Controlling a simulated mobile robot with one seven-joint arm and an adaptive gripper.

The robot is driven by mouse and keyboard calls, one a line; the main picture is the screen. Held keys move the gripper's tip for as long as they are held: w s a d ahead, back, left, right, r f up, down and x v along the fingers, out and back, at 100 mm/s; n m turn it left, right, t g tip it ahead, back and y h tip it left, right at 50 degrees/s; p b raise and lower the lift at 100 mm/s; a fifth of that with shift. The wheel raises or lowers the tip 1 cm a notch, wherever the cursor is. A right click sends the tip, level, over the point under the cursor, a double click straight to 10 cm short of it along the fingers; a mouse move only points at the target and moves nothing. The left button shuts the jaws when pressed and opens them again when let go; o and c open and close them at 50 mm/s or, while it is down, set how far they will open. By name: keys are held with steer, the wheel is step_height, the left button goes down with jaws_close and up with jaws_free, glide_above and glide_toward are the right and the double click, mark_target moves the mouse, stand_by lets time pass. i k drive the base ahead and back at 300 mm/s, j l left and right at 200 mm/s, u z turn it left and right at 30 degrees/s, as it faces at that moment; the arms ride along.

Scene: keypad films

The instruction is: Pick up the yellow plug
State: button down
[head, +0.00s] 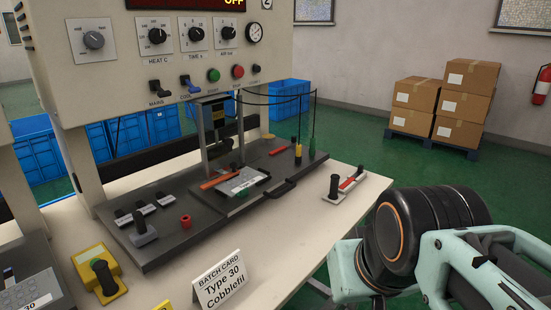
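A small upright plug (298,157), yellow with black on it, stands at the back right of the dark grey base plate (170,245) on the bench. It is small in the picture, so its details are hard to tell. A green upright piece (312,148) stands just right of it, and a dark upright piece (293,141) is close to its left. Thin dark cords hang between the machine and this spot. Part of my arm shows at the lower right, apart from the plug. My gripper is not visible.
A batch card (219,281) stands on the front of the bench (305,215). A yellow block with a black handle (103,279) is at the front left. A black-handled tool (335,188) lies at the right. The control panel (170,70) overhangs the plate.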

mark_target(298, 147)
steer(key=i+l, duration=0.5)
steer(key=l, duration=0.25)
steer(key=i+l+u, duration=0.1)
steer(key=i+l, duration=0.35)
steer(key=l, duration=0.3)
